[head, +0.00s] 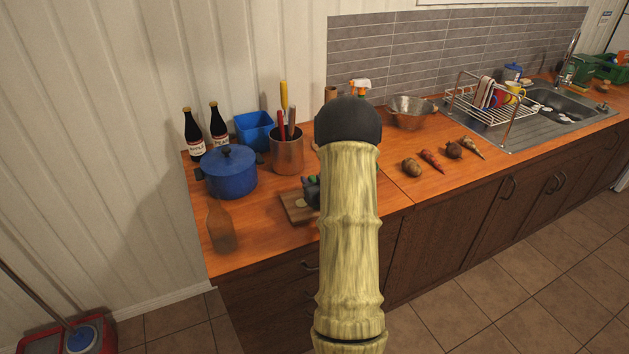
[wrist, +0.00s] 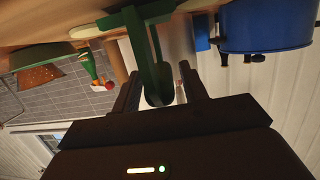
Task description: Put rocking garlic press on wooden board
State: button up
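A green tool, which I take to be the rocking garlic press (wrist: 156,88), shows in the wrist view. Its narrow arms reach from a wider green part at the top of the picture down to a rounded end between my fingers. My gripper (wrist: 160,72) has one dark finger on each side of it. A narrow gap seems to show by the right finger, so I cannot tell whether it is gripped. In the head view the wooden board (head: 293,209) lies on the counter, partly hidden by my arm. A dark piece with green (head: 312,190) shows beside my arm there.
Vegetables (head: 411,167) and a metal bowl (head: 411,113) are to the right.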

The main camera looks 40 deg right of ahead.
jog(key=shift+w+r, duration=0.1)
jog(key=shift+r, duration=0.05)
jog(key=b+v, duration=0.2)
jog(key=v, duration=1)
dwell(0.3)
jog(key=a+g, duration=0.1)
jog(key=a, duration=0.3)
jog(key=w+a+f+n+g+y, duration=0.1)
jog(key=a+g, duration=0.1)
jog(key=a, duration=0.3)
jog(key=a+g+y, duration=0.1)
jog(key=a+g, duration=0.1)
jog(key=a, duration=0.2)
jog(key=shift+w+a+f+n, duration=0.25)
jog(key=shift+w+f+n, duration=0.05)
jog(key=shift+w+f, duration=0.1)
jog(key=s+a+n+g+y, duration=0.1)
jog(key=s+a+g, duration=0.2)
jog(key=s+a, duration=0.2)
jog(key=s+a+n+g+y, duration=0.1)
jog(key=s+a+g, duration=0.2)
jog(key=a, duration=0.9)
jog(key=s, duration=0.3)
jog(key=shift+s+g+y, duration=0.25)
jog(key=shift+g+y, duration=0.05)
jog(key=shift+g, duration=0.1)
